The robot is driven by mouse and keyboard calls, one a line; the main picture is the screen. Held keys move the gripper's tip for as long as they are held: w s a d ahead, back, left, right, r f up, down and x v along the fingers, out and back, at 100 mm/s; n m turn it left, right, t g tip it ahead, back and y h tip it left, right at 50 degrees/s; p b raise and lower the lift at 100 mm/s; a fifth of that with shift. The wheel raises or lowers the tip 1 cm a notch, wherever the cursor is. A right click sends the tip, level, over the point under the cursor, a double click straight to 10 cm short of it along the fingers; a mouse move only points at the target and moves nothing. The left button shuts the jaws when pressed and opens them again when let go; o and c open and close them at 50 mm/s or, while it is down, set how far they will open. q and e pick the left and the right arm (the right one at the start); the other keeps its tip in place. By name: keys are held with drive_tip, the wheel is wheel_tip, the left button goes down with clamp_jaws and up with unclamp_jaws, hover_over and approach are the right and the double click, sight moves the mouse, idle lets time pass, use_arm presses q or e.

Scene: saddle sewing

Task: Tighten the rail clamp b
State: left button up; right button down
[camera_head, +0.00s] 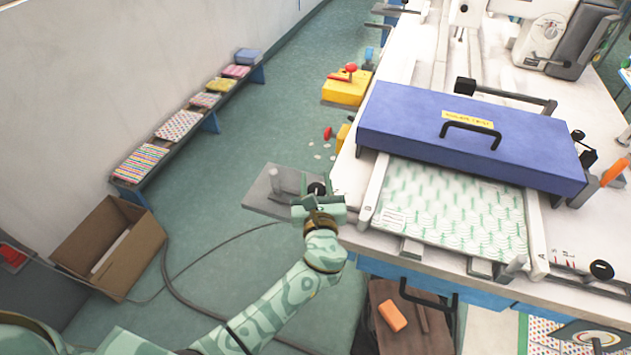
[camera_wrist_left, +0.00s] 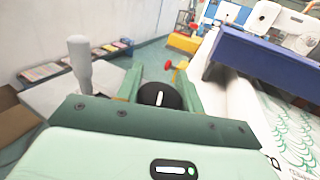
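A round black knob (camera_head: 317,188) stands at the table's left edge, beside a grey plate with an upright peg. In the left wrist view the black knob (camera_wrist_left: 158,97) carries a white line, nearly upright. My left gripper (camera_head: 320,203) is at this knob. In the left wrist view its fingers (camera_wrist_left: 160,88) are apart, one on each side of the knob; I cannot tell whether they touch it. A second black knob (camera_head: 601,270) is at the right front of the table, by red marks. My right gripper is not in view.
A blue lid with a handle (camera_head: 400,125) covers part of the patterned sheet (camera_head: 450,207) on the white table. The grey plate (camera_head: 262,197) juts out at left. A yellow block with a red lever (camera_head: 346,88) is behind. An open cardboard box (camera_head: 90,235) is on the floor.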

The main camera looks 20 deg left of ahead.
use_arm(q)
drive_tip(key=shift+h, duration=0.3)
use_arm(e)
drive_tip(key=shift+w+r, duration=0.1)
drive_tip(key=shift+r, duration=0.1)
